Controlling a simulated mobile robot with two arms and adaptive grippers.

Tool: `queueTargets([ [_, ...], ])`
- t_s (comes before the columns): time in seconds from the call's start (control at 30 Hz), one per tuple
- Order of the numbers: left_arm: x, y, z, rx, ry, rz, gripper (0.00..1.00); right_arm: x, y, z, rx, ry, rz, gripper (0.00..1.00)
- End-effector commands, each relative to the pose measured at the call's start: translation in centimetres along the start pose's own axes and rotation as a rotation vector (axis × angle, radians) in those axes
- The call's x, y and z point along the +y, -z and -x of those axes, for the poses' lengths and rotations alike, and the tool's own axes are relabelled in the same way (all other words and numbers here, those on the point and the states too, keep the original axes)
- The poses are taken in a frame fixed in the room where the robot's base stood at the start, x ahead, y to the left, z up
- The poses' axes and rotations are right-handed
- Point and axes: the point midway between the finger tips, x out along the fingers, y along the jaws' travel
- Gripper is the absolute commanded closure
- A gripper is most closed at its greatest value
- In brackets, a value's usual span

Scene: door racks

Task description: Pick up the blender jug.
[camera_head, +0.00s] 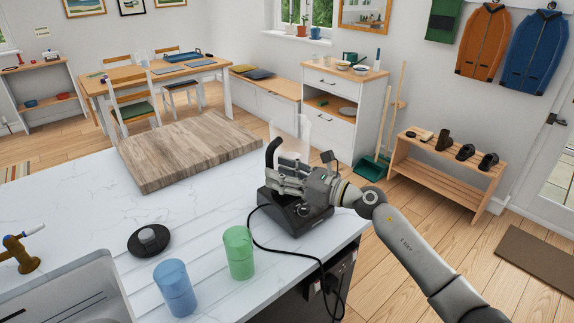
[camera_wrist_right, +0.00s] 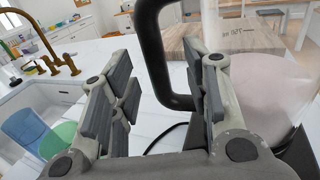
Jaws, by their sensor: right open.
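The blender jug (camera_head: 303,130) is clear with a black handle (camera_head: 272,152). It stands upright on the black blender base (camera_head: 314,222) near the counter's right edge. My right gripper (camera_head: 278,178) is at the handle side of the jug, partly covering its lower part. In the right wrist view the jug (camera_wrist_right: 270,95) is at the right. The black handle (camera_wrist_right: 155,55) shows in the gap between the open fingers (camera_wrist_right: 160,100), nearer the right finger. I cannot tell whether it lies between the pads or just beyond them. My left gripper is not in view.
A blue cup (camera_head: 175,288), a green cup (camera_head: 239,253) and a black lid (camera_head: 149,240) stand on the white counter. A wooden board (camera_head: 190,150) lies behind them. The sink (camera_head: 70,293) is at the left. A black cord (camera_head: 275,250) runs from the base over the edge.

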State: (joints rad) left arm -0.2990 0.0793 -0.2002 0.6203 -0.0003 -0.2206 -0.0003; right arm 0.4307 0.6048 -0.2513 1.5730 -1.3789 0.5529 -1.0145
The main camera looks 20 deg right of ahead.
Motion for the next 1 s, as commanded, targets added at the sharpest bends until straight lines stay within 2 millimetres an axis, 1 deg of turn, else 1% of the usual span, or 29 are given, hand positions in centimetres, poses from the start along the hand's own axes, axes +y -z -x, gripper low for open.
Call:
queueTargets([
  [0.03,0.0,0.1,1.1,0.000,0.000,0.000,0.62,0.1,-0.8,-0.9,-0.003,-0.001,-0.003,0.56],
  [0.2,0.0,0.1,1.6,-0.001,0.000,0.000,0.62,0.1,-0.5,-2.8,-0.002,0.000,-0.003,0.56],
  [0.3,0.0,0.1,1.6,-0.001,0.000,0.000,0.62,0.1,-0.2,-3.2,0.000,0.000,-0.002,0.56],
  [0.47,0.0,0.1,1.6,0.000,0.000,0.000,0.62,0.1,-0.2,-3.2,0.000,0.000,-0.001,0.56],
  [0.5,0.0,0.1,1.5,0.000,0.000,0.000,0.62,0.1,-0.2,-3.2,0.000,0.000,-0.001,0.58],
  [0.83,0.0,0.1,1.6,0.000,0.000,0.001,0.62,0.1,-0.2,-3.2,0.000,0.000,-0.002,1.00],
  [1.0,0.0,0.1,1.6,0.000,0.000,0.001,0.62,0.1,-0.2,-3.2,0.000,0.000,-0.003,1.00],
])
